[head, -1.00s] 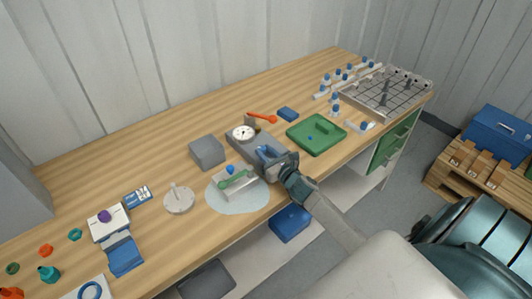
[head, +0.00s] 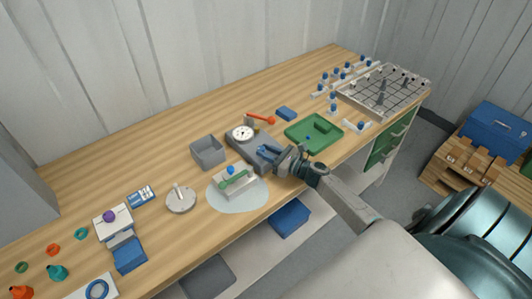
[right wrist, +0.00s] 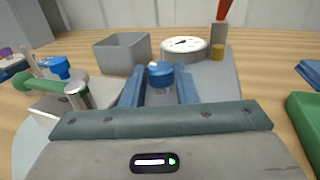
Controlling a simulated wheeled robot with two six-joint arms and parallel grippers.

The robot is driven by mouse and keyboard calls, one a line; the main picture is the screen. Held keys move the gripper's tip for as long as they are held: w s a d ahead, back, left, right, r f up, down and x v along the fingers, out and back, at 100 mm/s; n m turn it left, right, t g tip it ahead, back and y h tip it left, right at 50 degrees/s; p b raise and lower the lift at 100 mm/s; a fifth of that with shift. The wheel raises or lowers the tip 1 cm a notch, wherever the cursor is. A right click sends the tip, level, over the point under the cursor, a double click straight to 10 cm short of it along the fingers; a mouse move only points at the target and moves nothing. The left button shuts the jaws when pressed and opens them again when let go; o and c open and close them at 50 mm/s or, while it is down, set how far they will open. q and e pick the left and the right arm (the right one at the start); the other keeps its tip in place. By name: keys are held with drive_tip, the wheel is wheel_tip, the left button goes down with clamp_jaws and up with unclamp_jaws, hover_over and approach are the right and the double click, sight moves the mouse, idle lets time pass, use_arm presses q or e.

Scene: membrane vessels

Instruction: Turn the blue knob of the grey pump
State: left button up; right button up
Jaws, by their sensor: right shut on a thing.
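The grey pump (head: 262,156) stands on the wooden bench, with a round white dial gauge (head: 242,132) at its far end. It also shows in the right wrist view beyond my fingers, with the gauge (right wrist: 184,46) behind. The blue knob (right wrist: 160,73) is upright between the blue fingers of my right gripper (right wrist: 161,86). In the head view my right gripper (head: 266,153) reaches over the near end of the pump and hides the knob. It is shut on the knob. My left gripper is not in view.
A grey open box (head: 208,152) stands left of the pump, and a green tray (head: 314,133) lies to its right. A white block with a green-handled valve (head: 236,182) is close in front. An orange-handled tool (head: 262,119) lies behind.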

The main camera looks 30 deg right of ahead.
drive_tip(key=n+g+y+b, duration=0.1)
drive_tip(key=n+y+b, duration=0.1)
drive_tip(key=y+b, duration=0.1)
drive_tip(key=shift+w+d+f+g, duration=0.1)
drive_tip(key=shift+d+f+g, duration=0.1)
drive_tip(key=shift+d+g, duration=0.15)
drive_tip(key=shift+r+n+g+y+b, duration=0.15)
drive_tip(key=shift+n+g+y+b, duration=0.3)
drive_tip(key=shift+n+y+b, duration=0.2)
drive_tip(key=o, duration=1)
